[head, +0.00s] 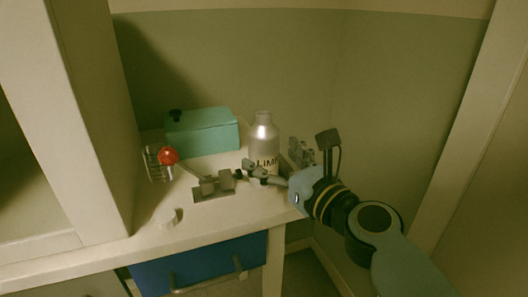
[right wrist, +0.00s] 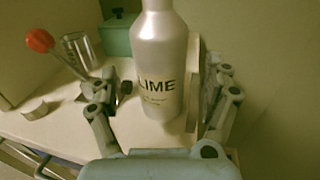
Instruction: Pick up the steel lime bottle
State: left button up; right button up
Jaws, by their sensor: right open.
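The steel lime bottle (head: 264,138) stands upright on the white table (head: 212,231), labelled LIME in dark letters. It also shows large in the right wrist view (right wrist: 164,60), its lower body lying between the two fingers. My right gripper (head: 273,164) is open around or just in front of the bottle. In the right wrist view the gripper (right wrist: 165,98) has one finger on each side of the bottle, with gaps visible. I cannot tell whether a finger touches it. Part of the bottle's lower side is hidden by the gripper in the head view. My left gripper is not in view.
A teal box (head: 203,134) stands behind to the left. A lever device with a red ball (head: 168,156), a grey base (head: 213,191) and a small white round piece (head: 167,217) are left of the bottle. A wall rises close at the right; the table's front is mostly clear.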

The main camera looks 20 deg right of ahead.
aim_at(273, 155)
jog(key=x, duration=0.3)
jog(key=shift+w+r, duration=0.1)
jog(key=shift+w, duration=0.3)
jog(key=c, duration=1.5)
jog(key=shift+r, duration=0.1)
jog(key=shift+c, duration=0.2)
